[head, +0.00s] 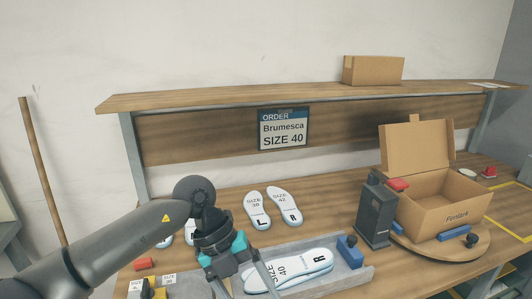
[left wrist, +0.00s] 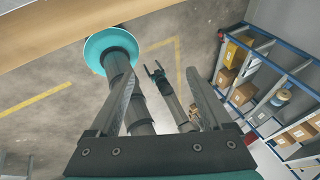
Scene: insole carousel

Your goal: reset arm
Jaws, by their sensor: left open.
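My left gripper (head: 247,284) is over the front of the table, in front of the left end of the grey tray (head: 352,277). Its fingers are apart and empty in the left wrist view (left wrist: 161,78). White size 40 insoles (head: 305,268) lie in the tray, partly hidden by the gripper. Size 38 and 42 insoles (head: 284,205) lie behind on the table.
An open cardboard box (head: 440,217) stands on a round wooden turntable (head: 470,246) at right, beside a dark upright device (head: 375,212). An order sign (head: 283,129) reads Brumesca size 40. A closed box (head: 373,70) sits on the shelf. The wrist view shows floor and racks (left wrist: 275,85).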

